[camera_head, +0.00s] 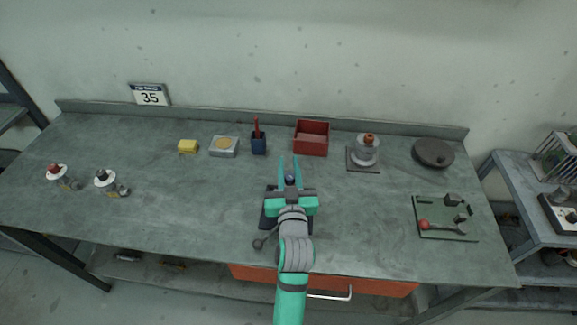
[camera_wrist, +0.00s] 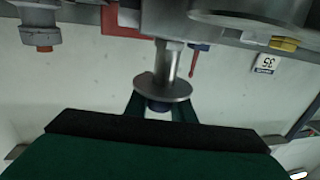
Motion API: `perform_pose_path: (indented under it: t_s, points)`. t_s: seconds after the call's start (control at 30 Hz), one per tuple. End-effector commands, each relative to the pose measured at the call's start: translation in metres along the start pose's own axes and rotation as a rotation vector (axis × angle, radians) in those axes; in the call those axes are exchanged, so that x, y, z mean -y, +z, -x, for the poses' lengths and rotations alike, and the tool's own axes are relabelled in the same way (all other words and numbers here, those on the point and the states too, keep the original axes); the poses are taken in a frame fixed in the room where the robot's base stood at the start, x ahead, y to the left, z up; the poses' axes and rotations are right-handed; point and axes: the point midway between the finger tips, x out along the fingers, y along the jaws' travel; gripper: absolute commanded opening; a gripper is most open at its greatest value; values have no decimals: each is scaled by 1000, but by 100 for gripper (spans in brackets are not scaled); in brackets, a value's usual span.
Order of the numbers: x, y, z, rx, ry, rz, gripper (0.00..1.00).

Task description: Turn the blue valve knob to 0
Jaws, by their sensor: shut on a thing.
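The blue valve knob (camera_wrist: 158,105) shows in the wrist view as a dark blue piece between my two green fingers, partly hidden by a round grey disc on a metal stem (camera_wrist: 168,62). In the head view, a small dark blue knob (camera_head: 290,179) shows between the fingers, near the middle of the table. My gripper (camera_head: 289,163) is shut on the knob. My gripper and wrist hide most of the valve, and a dark base plate (camera_head: 266,213) shows at their left. No dial marks can be read, so the knob's angle cannot be told.
Behind stand a yellow block (camera_head: 188,146), a grey box (camera_head: 224,146), a blue cup (camera_head: 258,145) and a red bin (camera_head: 312,139). Two fittings, one red-topped (camera_head: 60,176) and one dark-topped (camera_head: 109,183), are left. A green board with a red-ended lever (camera_head: 443,220) is right.

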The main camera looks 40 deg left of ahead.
Motion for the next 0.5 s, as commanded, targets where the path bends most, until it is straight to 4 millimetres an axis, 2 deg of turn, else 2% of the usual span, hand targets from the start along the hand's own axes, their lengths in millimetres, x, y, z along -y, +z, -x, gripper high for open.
perform_pose_path:
  t_s: [0.03, 0.1, 0.5]
  points:
    - [0, 0, 0, 0, 0, 0, 24]
    - [0, 0, 0, 0, 0, 0, 41]
    - [0, 0, 5, 1, 0, 0, 41]
